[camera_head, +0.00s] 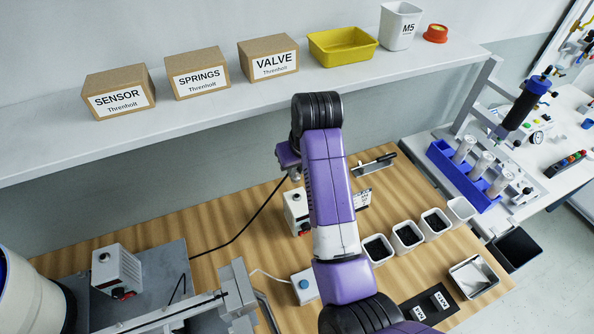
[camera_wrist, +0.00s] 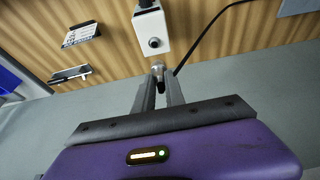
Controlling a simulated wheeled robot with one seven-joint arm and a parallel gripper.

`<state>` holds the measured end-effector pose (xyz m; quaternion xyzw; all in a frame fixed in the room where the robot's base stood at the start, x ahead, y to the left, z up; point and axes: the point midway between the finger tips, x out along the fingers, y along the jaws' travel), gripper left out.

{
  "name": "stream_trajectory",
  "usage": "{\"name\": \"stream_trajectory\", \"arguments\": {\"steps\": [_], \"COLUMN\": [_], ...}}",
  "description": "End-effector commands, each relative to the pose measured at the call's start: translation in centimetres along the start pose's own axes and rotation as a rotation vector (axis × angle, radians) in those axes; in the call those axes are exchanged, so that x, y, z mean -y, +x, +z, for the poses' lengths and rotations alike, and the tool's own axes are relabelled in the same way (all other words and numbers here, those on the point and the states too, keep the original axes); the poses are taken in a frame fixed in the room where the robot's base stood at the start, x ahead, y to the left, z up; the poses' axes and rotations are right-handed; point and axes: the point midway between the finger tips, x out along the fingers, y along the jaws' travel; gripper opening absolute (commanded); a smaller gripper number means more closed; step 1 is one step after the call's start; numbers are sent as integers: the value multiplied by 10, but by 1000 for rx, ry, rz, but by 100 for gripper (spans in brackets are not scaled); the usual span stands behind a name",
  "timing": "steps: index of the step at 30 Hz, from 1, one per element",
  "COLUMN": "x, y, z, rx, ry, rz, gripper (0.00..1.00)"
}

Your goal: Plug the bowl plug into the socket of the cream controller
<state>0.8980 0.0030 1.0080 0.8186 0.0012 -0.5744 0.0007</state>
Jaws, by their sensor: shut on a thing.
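In the wrist view my gripper (camera_wrist: 160,82) is shut on the bowl plug (camera_wrist: 158,68), a small pale metallic piece at the fingertips. A black cable (camera_wrist: 203,38) runs off from near it. The cream controller (camera_wrist: 151,33) lies just beyond the fingertips, its round dark socket (camera_wrist: 154,43) facing my gripper. The plug looks apart from the socket, though the exact gap is hard to judge. In the head view the controller (camera_head: 295,214) stands on the bench, partly behind my purple arm. My gripper (camera_head: 294,174) is above and behind it; the plug is too small to make out.
A similar box (camera_head: 116,272) stands on a grey plate at left. White bins (camera_head: 406,236) stand right of my arm, and a label stand (camera_head: 362,198) is near the controller. The shelf (camera_head: 215,105) with cartons runs behind. The black cable (camera_head: 245,228) crosses clear wood.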

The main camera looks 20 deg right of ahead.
Motion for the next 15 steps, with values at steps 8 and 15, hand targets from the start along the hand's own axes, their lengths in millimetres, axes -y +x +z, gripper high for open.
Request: {"name": "stream_trajectory", "arguments": {"steps": [8, 15], "x": [-3, -3], "y": [0, 7], "z": [1, 3], "rx": [-1, -2], "ry": [2, 2], "rz": [1, 1], "gripper": [0, 0]}}
